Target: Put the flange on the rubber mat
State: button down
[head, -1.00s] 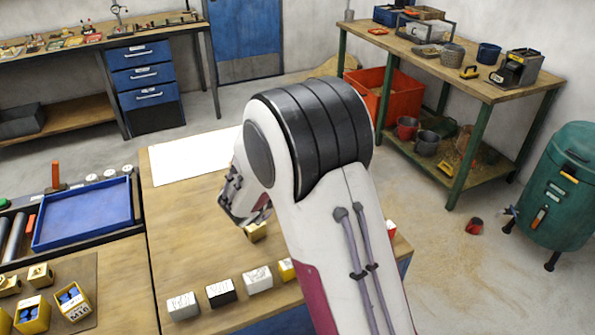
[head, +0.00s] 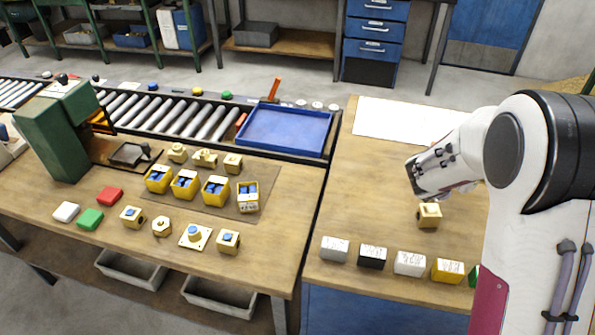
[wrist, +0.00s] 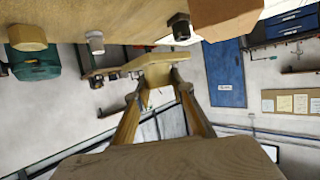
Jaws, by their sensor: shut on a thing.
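My gripper (head: 428,186) hangs over the right-hand bench in the head view, its fingers mostly hidden. In the wrist view its two fingers (wrist: 160,92) are shut on a brass part (wrist: 160,66) with a flat, plate-like end. A brass-coloured block (head: 429,216) shows just below the gripper in the head view; I cannot tell whether it is the held part. A square brass flange-like plate with a round raised middle (head: 194,237) lies on the left bench. A brown mat (head: 235,212) there, likely the rubber mat, bears yellow bins and brass parts.
Several small boxes (head: 372,257) line the front of the right bench. A white sheet (head: 410,121) lies behind. A blue tray (head: 285,131) stands beside the rollers. A green machine (head: 58,135) stands at the left bench's far left. Brass parts lie in front of the mat.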

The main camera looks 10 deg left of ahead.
jog(key=w+a+r+n+t+y, duration=0.1)
jog(key=w+a+n+y, duration=0.1)
jog(key=w+a, duration=0.35)
jog(key=w+a+n+t+y, duration=0.2)
jog(key=w+a+y, duration=0.1)
jog(key=a, duration=0.6)
jog(key=n+g+y, duration=0.4)
jog(key=n+y, duration=0.9)
send_over(264, 175)
notch_tip(264, 175, down, 9)
jog(key=shift+r, duration=0.15)
jog(key=shift+w+a, duration=0.1)
jog(key=shift+f, duration=3.15)
jog(key=shift+f, duration=0.1)
jog(key=shift+f, duration=1.8)
